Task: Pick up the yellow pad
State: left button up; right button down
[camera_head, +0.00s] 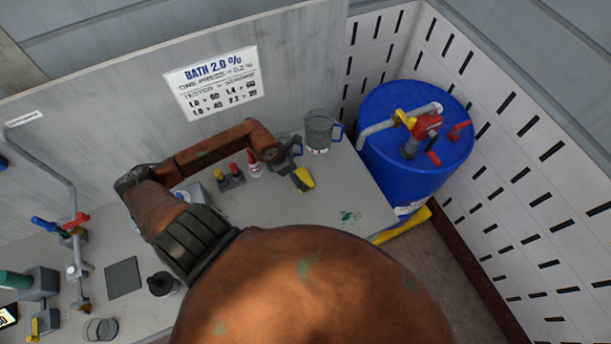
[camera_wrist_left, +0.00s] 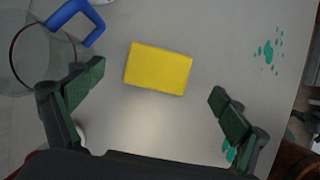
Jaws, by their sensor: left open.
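The yellow pad (camera_wrist_left: 158,68) is a flat rectangular block lying on the grey table top, slightly tilted in the left wrist view. In the head view a yellow part of it (camera_head: 306,178) shows beside my left gripper (camera_head: 290,163). In the left wrist view the two dark green fingers of my left gripper (camera_wrist_left: 157,84) are spread wide, one on each side of the pad and apart from it. Nothing is between them in contact. My right gripper is not in view.
A clear jug with a blue handle (camera_head: 319,131) stands close to my left gripper. A red-and-white bottle (camera_head: 254,164) and a small block with knobs (camera_head: 230,178) stand to the left. A blue drum (camera_head: 391,104) is on the right. Green splashes (camera_head: 350,217) mark the table.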

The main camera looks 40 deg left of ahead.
aim_at(302, 178)
pick_arm(q)
jog(key=x, duration=0.2)
jog(key=p+x, duration=0.1)
jog(key=x, duration=0.2)
jog(key=shift+s+a+f, duration=0.2)
jog(key=shift+f, duration=0.35)
jog(key=shift+c, duration=0.4)
jog(key=c, duration=1)
